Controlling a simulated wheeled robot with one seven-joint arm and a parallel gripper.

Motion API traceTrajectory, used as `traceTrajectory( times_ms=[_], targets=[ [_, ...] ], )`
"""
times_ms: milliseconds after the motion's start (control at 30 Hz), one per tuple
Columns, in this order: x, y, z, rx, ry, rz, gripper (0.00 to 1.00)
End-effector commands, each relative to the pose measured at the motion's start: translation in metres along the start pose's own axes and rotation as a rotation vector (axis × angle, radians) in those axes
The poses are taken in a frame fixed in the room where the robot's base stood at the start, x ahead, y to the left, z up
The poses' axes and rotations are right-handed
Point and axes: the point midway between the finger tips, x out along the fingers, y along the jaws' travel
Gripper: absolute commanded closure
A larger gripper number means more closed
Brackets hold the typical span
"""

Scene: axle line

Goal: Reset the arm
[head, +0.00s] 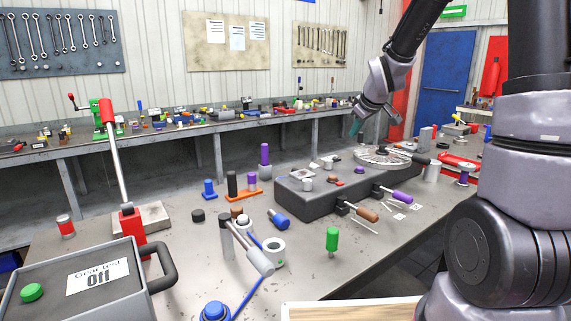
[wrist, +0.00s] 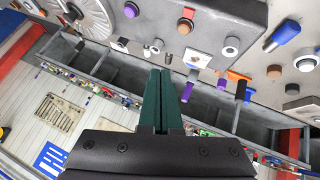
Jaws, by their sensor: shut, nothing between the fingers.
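My gripper (head: 356,126) shows in the head view at the end of my arm, in the air beyond the far right part of the workbench (head: 160,262). Its green fingers (wrist: 161,102) are close together in the wrist view, with nothing between them. It is apart from everything on the bench. My arm reaches in from the right side of the head view, bent downward at the wrist.
A dark block (head: 300,203) with screwdrivers and a toothed disc (head: 382,157) stand on the bench. A red lever press (head: 131,226) and a grey test box (head: 75,285) stand at left. A cluttered back bench (head: 250,126) runs along the wall.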

Motion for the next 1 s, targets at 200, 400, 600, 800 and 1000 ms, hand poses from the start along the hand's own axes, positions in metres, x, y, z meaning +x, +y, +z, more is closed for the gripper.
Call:
traceTrajectory(
  times_ms=[200, 400, 600, 800, 1000],
  targets=[
    [-0.102, -0.004, 0.019, 0.288, -0.041, 0.019, 1.00],
    [-0.183, -0.025, 0.049, 0.572, -0.064, 0.005, 1.00],
    [-0.248, -0.058, 0.083, 0.843, -0.079, -0.041, 1.00],
    [-0.281, -0.083, 0.106, 1.008, -0.091, -0.087, 1.00],
    [-0.288, -0.090, 0.112, 1.050, -0.099, -0.101, 1.00]
  ],
)
